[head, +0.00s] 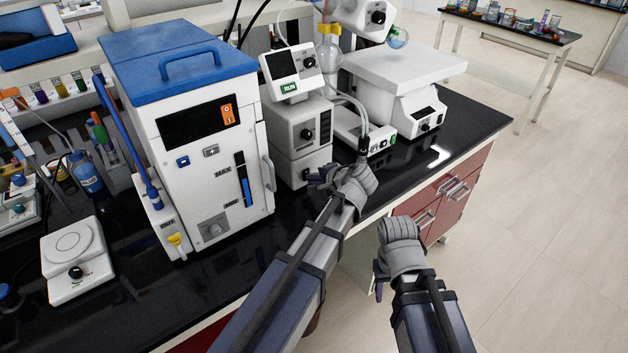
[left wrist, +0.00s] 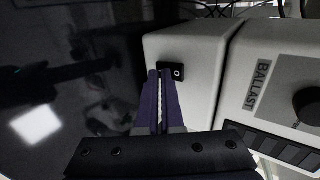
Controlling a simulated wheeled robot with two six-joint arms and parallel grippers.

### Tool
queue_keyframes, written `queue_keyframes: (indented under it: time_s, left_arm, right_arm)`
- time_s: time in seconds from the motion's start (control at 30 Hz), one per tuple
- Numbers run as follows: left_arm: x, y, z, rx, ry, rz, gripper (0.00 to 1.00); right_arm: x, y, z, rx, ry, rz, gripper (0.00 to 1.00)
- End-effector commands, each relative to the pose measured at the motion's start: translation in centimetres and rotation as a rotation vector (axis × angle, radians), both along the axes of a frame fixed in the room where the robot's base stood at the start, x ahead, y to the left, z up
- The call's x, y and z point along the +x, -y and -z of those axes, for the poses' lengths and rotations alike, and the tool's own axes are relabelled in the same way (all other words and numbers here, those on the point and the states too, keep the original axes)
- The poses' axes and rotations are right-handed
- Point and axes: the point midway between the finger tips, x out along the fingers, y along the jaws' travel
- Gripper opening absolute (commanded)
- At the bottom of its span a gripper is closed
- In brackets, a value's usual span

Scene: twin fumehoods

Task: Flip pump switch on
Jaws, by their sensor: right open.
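The pump (head: 300,124) is a grey-white two-block unit on the black bench in the head view, with a dark knob on its upper block. In the left wrist view its block marked BALLAST (left wrist: 285,95) with the round knob is at right. The pump switch (left wrist: 177,72), a small black rocker with a white circle, is on the paler block beside it. My left gripper (left wrist: 161,78) has its dark purple fingers together, with the tips at the switch; contact cannot be told. In the head view my left gripper (head: 318,178) is at the pump's lower front. My right gripper (head: 379,282) is open and empty.
A blue-topped white chiller (head: 215,175) stands left of the pump. A small controller with a RUN label (head: 291,72) sits above it. Hotplates and a white-topped unit (head: 405,70) stand to the right. The bench edge and red drawers (head: 460,195) are below.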

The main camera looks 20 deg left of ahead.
Motion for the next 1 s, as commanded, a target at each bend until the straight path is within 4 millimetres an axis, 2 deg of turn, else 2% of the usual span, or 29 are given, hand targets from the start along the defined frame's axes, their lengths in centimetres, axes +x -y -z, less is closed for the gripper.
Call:
queue_keyframes:
  time_s: [0.37, 0.73, 1.0]
  left_arm:
    - [0.1, -0.4, 0.2, -0.002, -0.002, -0.009, 0.00]
    - [0.3, -0.4, -1.5, 0.004, 0.001, -0.007, 0.00]
    - [0.3, -0.4, -1.6, 0.004, 0.003, -0.005, 0.00]
  right_arm:
    - [0.0, 0.0, 0.1, 0.000, 0.000, 0.000, 0.50]
    - [0.0, 0.0, -1.4, 0.000, 0.000, 0.000, 0.50]
    - [0.0, 0.0, -1.5, 0.000, 0.000, 0.000, 0.50]
